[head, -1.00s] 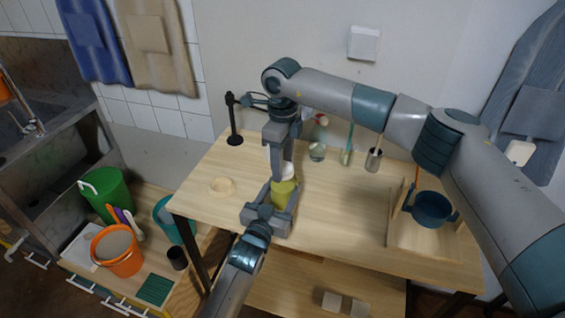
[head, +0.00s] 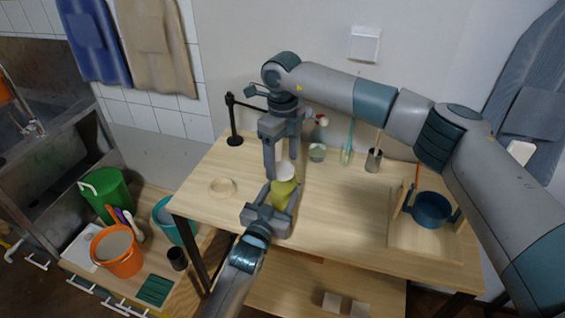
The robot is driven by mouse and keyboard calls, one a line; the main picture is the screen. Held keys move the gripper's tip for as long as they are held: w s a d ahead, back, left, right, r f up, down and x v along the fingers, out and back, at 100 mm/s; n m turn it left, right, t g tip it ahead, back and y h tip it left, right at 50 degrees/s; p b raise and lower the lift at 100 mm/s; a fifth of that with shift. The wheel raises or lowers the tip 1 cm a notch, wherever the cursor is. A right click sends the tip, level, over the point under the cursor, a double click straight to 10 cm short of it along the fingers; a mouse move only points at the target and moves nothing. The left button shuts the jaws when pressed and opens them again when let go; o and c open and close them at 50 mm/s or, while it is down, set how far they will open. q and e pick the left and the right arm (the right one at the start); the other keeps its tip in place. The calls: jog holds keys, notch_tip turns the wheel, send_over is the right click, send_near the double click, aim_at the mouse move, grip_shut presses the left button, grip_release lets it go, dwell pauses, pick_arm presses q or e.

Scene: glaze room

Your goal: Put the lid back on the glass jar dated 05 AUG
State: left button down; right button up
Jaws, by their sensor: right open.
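A jar with yellow-green contents (head: 284,194) stands on the table, its lower part hidden by my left gripper (head: 277,203). The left fingers lie on both sides of it and appear closed on it. A white lid (head: 286,172) sits at the jar's top; whether it is fully seated I cannot tell. My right gripper (head: 281,163) points down from above, its fingers apart around and just above the lid. No date can be read on the jar.
A shallow wooden ring or dish (head: 222,187) lies on the left of the table (head: 340,215). A black stand (head: 234,125), a glass vessel (head: 317,153) and a metal cup (head: 374,160) stand at the back. A blue pot (head: 432,209) is at right.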

notch_tip(320, 180, up, 10)
jog(key=shift+r, duration=0.25)
dwell(0.3)
pick_arm(q)
jog(key=c, duration=0.6)
grip_release()
jog(key=shift+c, duration=0.2)
jog(key=shift+s, duration=0.15)
pick_arm(e)
jog(key=shift+f, duration=0.1)
pick_arm(q)
jog(key=b+v, duration=0.4)
jog(key=v, duration=1.3)
pick_arm(e)
notch_tip(320, 180, down, 4)
jog(key=shift+r, duration=0.1)
pick_arm(q)
jog(key=shift+s+a+f, duration=0.1)
jog(key=shift+s, duration=0.05)
pick_arm(e)
jog(key=shift+s, duration=0.1)
